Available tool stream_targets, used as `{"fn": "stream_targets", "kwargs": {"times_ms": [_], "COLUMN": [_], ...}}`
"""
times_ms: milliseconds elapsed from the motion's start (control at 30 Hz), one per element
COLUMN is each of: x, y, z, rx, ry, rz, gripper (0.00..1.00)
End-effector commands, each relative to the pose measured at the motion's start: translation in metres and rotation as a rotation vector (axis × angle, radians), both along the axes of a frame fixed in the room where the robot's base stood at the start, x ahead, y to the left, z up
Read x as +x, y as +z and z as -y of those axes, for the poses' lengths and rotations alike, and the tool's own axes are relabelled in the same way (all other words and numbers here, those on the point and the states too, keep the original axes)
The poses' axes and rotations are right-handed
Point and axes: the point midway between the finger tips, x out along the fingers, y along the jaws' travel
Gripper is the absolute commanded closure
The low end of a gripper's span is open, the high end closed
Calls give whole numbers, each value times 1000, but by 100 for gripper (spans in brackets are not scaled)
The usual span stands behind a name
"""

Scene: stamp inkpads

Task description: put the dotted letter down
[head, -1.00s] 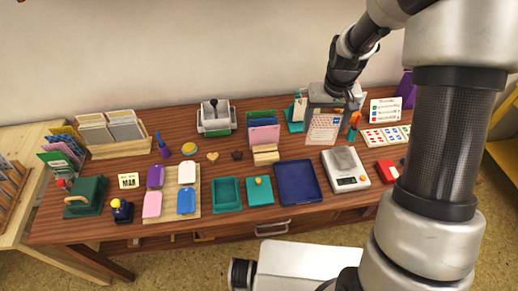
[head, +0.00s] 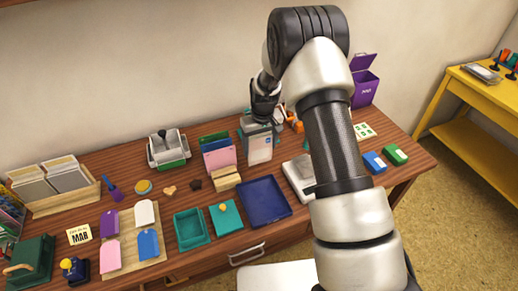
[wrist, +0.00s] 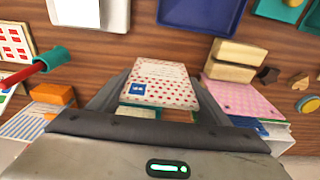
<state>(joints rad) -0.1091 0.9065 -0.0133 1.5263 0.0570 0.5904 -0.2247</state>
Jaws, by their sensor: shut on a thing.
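The dotted letter is a pale card with red dots and a blue stamp mark; in the wrist view the letter (wrist: 163,76) sits between the fingers. My gripper (wrist: 155,104) is shut on it. In the head view my gripper (head: 264,117) points down at the back of the desk, with the letter (head: 259,152) hanging below, its face toward the front. Teal shows behind the letter (head: 242,132); I cannot tell whether the letter touches it or the desk.
Pink and green folders (head: 219,159) and wooden blocks (head: 226,178) stand left of the letter. A blue tray (head: 264,218) lies in front and a scale (head: 297,180) to the right. A red-and-teal stick (wrist: 45,62) shows in the wrist view. My arm hides part of the desk's right side.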

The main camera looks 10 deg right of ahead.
Motion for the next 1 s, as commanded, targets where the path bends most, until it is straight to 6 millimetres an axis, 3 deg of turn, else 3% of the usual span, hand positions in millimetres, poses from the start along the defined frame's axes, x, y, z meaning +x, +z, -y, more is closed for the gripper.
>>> {"fn": "stream_targets", "kwargs": {"times_ms": [100, 467, 500, 567, 867, 1000], "x": [0, 0, 0, 0, 0, 0], "y": [-13, -18, -16, -16, -15, -5], "z": [0, 0, 0, 0, 0, 0], "rx": [0, 0, 0, 0, 0, 1], "ry": [0, -1, -1, -1, -1, -1], "rz": [-1, 0, 0, 0, 0, 2], "gripper": [50, 50, 22, 12, 10, 10]}}
